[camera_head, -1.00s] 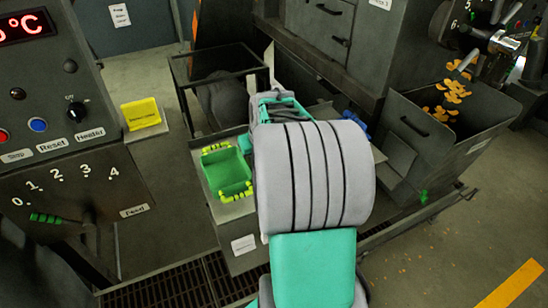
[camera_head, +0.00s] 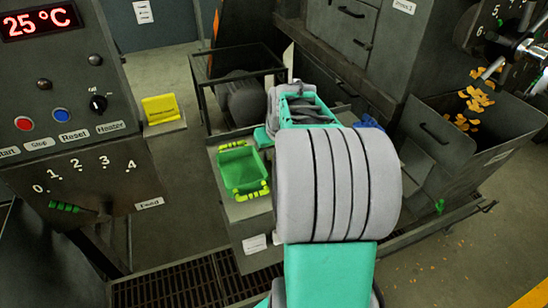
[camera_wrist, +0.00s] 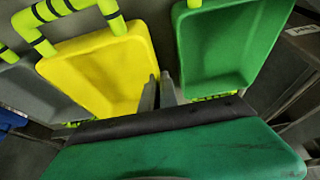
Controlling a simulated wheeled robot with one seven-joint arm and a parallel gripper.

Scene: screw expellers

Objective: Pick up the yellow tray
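In the wrist view the yellow tray (camera_wrist: 105,70) lies on the left, with a bright yellow-green handle banded in black at its upper left. My gripper (camera_wrist: 159,80) shows as two dark grey fingers at the tray's right edge, with a narrow gap between the tips. I see nothing clearly clamped between them; whether they touch the tray, I cannot tell. In the head view my arm hides the yellow tray and the fingers.
A green tray (camera_wrist: 232,45) is right of the yellow one; the head view also shows a green tray (camera_head: 238,168) on a bench. A grey tray (camera_wrist: 25,92) is at the left. A yellow sign (camera_head: 160,108) stands by the control panel (camera_head: 62,100). A hopper (camera_head: 490,135) with orange pieces is right.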

